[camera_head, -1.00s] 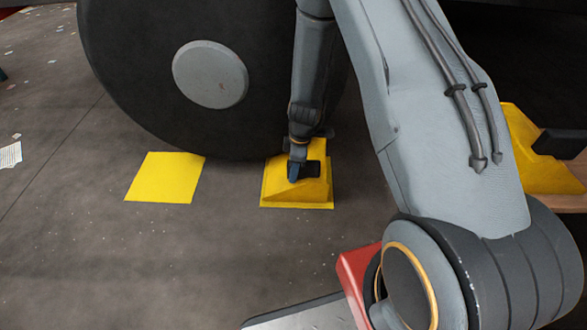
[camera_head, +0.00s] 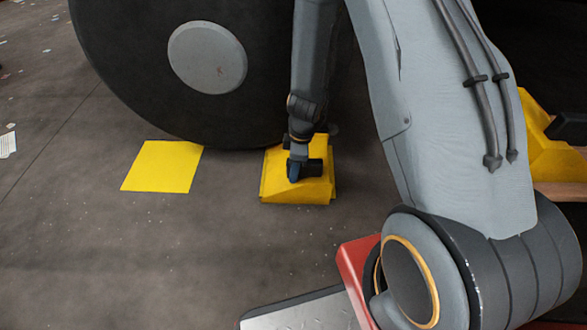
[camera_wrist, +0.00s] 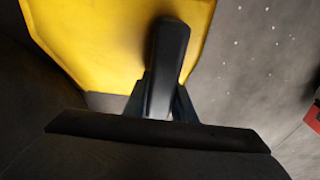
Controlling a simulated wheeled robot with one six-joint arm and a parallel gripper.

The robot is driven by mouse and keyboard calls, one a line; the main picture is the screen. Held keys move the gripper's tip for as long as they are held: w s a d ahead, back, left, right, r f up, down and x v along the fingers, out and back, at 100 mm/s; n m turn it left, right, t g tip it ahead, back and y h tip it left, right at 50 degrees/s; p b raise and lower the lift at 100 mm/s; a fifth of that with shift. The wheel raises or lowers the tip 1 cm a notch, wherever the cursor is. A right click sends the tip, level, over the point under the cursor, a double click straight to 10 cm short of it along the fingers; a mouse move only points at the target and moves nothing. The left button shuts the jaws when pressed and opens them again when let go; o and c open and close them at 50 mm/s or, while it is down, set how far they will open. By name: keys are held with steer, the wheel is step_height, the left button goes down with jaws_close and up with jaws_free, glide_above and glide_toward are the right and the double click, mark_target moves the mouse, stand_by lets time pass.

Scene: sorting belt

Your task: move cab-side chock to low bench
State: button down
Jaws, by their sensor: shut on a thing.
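A yellow wheel chock (camera_head: 283,188) is beside the big dark wheel (camera_head: 130,70), on or just above the floor. I cannot tell from its look alone whether it is the cab-side one. My gripper (camera_head: 302,170) is shut on it from above, at a dark part on its top. In the wrist view the chock's yellow face (camera_wrist: 100,40) lies behind a dark bar (camera_wrist: 166,65); the fingertips' contact is hidden. A low bench with a pale wooden edge (camera_head: 562,191) stands at the right, partly hidden behind my arm.
A second yellow chock (camera_head: 548,150) with a dark handle sits on the bench. A flat yellow floor patch (camera_head: 162,167) lies bare to the left of the held chock. The floor in front is clear. My arm and red base part fill the right foreground.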

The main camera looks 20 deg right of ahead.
steer(key=s+a+b, duration=0.3)
steer(key=s+b, duration=0.2)
steer(key=s, duration=0.5)
steer(key=shift+r, duration=0.4)
stand_by(1.0)
steer(key=shift+a, duration=0.1)
step_height(320, 180, up, 15)
steer(key=p, duration=1.7)
stand_by(0.5)
